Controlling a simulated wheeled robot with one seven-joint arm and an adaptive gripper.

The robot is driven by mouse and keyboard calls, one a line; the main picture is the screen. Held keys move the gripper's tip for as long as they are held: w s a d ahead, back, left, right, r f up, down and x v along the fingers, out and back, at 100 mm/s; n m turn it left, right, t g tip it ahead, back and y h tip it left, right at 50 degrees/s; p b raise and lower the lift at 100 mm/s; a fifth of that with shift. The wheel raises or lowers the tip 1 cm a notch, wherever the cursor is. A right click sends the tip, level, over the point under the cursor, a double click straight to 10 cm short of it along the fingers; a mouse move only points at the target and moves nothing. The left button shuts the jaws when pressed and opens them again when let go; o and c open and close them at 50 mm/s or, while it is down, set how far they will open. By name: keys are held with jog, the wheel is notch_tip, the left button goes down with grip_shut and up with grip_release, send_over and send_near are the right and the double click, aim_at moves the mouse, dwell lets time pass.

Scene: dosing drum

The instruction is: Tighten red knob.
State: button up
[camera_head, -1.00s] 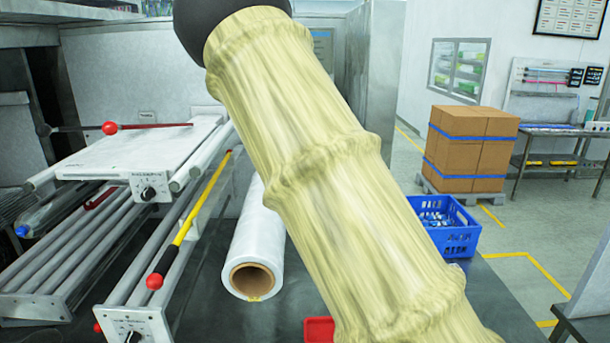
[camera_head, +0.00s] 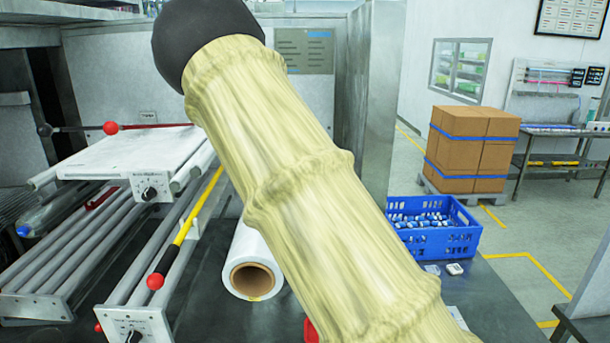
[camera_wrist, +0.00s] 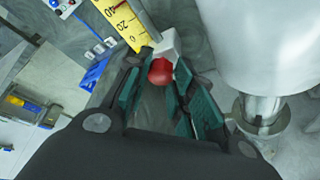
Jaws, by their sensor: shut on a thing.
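A round red knob (camera_wrist: 160,72) sits against a pale block (camera_wrist: 168,45) at the end of a yellow scale (camera_wrist: 122,20) in the wrist view. My gripper (camera_wrist: 158,82) has its teal-padded fingers on both sides of this knob and is shut on it. The fingers hide part of the knob's sides. In the head view my sleeved arm crosses the middle, and my gripper does not show there. Other red knobs show on the rail machine at the left, one at the back (camera_head: 110,128) and one on a yellow-banded rod (camera_head: 155,282).
In the head view are a white film roll (camera_head: 252,262), a blue crate (camera_head: 440,240) with small items, and stacked cartons (camera_head: 470,150) on the floor.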

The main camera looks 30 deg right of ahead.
jog(key=o, duration=0.9)
jog(key=shift+w+a+r, duration=0.1)
jog(key=shift+a+r, duration=0.05)
jog(key=shift+o, duration=0.6)
jog(key=shift+a, duration=0.15)
jog(key=shift+r, duration=0.1)
jog(key=v, duration=1.2)
